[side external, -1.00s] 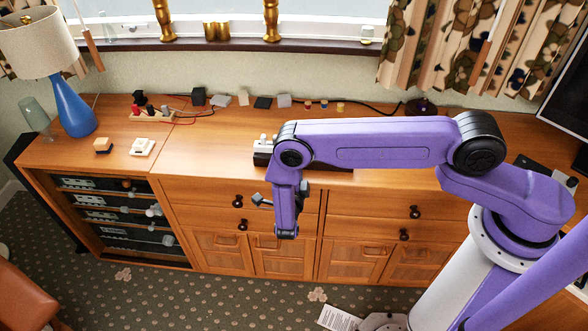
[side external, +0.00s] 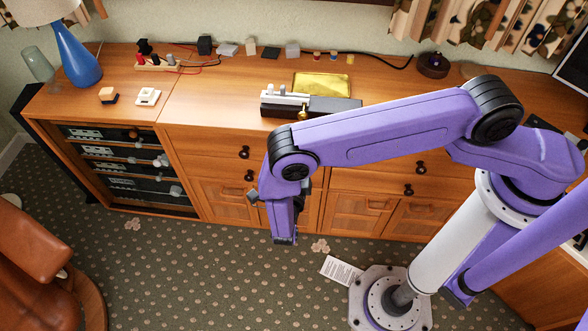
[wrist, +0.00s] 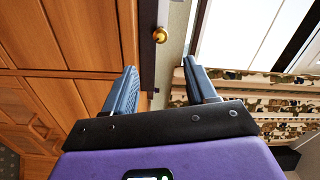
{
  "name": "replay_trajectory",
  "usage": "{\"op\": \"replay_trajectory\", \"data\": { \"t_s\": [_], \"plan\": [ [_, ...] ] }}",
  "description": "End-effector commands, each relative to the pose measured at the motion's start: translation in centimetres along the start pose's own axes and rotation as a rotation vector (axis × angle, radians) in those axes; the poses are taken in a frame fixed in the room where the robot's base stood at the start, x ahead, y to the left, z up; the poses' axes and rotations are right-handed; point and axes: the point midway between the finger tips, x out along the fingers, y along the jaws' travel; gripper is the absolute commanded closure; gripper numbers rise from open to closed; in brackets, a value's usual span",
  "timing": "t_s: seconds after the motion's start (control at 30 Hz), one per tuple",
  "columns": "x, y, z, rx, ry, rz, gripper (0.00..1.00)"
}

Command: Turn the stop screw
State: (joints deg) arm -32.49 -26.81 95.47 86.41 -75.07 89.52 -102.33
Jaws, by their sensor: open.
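A small brass knob (side external: 303,113), which looks like the stop screw, sits on the front of a long dark device (side external: 333,105) on the cabinet top. In the wrist view the brass knob (wrist: 160,35) appears beyond my fingertips, against a dark bar, slightly above the gap between them. My gripper (wrist: 160,82) is open and empty, with its two blue-grey fingers spread apart and not touching the knob. In the side view my wrist hangs in front of the cabinet, below the device, and largely hides the gripper.
A gold plate (side external: 321,84) lies behind the device. Several small blocks, cables and a blue lamp (side external: 77,58) stand on the cabinet top (side external: 215,105). Dark drawer knobs (side external: 244,152) stick out near my wrist. The carpet in front is mostly open.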

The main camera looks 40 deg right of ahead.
Motion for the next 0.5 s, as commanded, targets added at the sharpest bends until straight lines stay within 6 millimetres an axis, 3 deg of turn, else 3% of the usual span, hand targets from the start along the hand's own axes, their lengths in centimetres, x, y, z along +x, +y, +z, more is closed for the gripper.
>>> {"op": "replay_trajectory", "data": {
  "t_s": [0.2, 0.5],
  "plan": [
    [-2.8, 0.0, 0.0, -0.001, -0.001, -0.001, 0.43],
    [-3.4, 0.0, 0.0, -0.001, 0.001, 0.000, 0.43]
  ]
}}
